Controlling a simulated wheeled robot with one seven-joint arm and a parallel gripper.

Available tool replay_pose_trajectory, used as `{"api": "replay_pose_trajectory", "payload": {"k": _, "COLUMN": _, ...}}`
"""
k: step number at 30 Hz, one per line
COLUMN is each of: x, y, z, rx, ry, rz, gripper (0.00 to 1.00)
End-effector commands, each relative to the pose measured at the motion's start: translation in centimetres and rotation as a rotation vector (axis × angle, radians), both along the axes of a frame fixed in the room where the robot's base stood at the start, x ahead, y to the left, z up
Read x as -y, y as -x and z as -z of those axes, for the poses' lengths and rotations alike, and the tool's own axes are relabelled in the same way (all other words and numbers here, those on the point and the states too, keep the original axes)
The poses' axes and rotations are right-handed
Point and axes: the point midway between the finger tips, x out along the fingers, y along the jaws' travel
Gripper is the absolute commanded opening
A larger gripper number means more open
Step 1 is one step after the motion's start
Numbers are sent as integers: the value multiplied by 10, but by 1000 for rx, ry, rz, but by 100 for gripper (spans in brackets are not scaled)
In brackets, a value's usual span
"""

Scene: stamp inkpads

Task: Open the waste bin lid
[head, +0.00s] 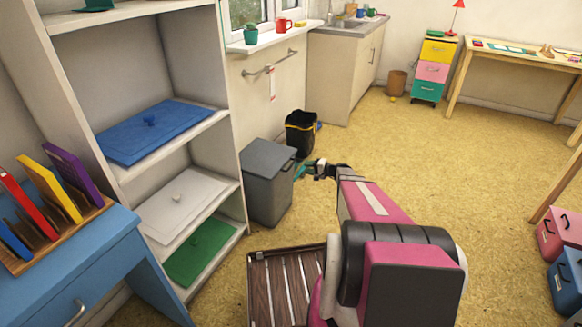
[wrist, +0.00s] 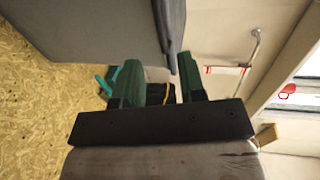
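The grey waste bin (head: 266,197) stands on the floor beside the shelf, with its flat grey lid (head: 268,158) down. In the wrist view, which is turned sideways, the bin's body (wrist: 85,28) and the lid's edge (wrist: 172,32) come in from the top. My gripper (head: 308,168) is at the bin's right side, near lid height. In the wrist view its two dark green fingers (wrist: 157,82) are apart, and the lid's edge shows in the gap between them. I cannot tell whether either finger touches the lid. Nothing is held.
A black bin (head: 301,136) with a yellow band stands just behind the grey bin. A teal thing (wrist: 104,80) shows past one finger. The shelf (head: 222,172) stands close on the left. A slatted wooden piece (head: 282,285) is in front. Open floor (head: 440,170) lies to the right.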

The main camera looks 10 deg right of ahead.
Motion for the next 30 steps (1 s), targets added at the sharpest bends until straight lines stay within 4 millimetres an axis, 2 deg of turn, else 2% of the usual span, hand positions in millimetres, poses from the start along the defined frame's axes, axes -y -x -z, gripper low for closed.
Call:
{"api": "replay_pose_trajectory", "payload": {"k": 18, "x": -73, "y": -54, "z": 19, "rx": -1, "ry": 1, "rz": -2, "gripper": 37}}
{"api": "replay_pose_trajectory", "payload": {"k": 24, "x": -83, "y": -60, "z": 21, "rx": -1, "ry": -1, "rz": -1, "gripper": 37}}
{"api": "replay_pose_trajectory", "payload": {"k": 30, "x": -84, "y": -60, "z": 21, "rx": -1, "ry": -1, "rz": 0, "gripper": 37}}
